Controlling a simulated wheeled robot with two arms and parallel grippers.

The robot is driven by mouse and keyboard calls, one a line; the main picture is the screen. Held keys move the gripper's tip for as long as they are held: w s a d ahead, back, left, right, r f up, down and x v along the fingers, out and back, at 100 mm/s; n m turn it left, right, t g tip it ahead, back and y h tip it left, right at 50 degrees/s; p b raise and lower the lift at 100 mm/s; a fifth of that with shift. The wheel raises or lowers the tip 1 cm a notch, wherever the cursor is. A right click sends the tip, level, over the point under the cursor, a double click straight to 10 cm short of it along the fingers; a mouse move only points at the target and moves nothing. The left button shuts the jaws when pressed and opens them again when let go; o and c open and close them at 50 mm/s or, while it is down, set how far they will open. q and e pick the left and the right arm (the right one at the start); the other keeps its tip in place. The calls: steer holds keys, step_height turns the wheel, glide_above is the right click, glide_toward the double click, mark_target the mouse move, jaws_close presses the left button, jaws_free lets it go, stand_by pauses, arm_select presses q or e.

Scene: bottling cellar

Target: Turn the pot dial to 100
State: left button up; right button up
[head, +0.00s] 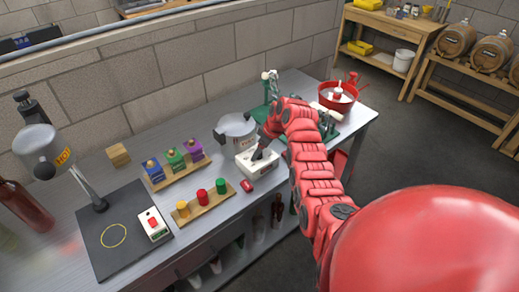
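A grey lidded pot (236,128) stands on the bench. A white control box (245,165) sits just in front of it. My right arm reaches in from the right, and the dark fingertips of my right gripper (263,152) are at the top of this box. The fingers and wrist cover that part of the box, so the dial and its numbers cannot be read. Whether the fingers are closed on the dial cannot be told. My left gripper is not in view.
A small red object (247,186) lies in front of the box. Wooden racks with coloured blocks (174,157) and coloured cylinders (202,195) stand to the left. A black plate (110,250) carries a white box with a red button (153,223). A red bowl (338,97) is behind right.

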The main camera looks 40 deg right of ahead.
steer(key=shift+f, duration=0.1)
jaws_close()
stand_by(0.4)
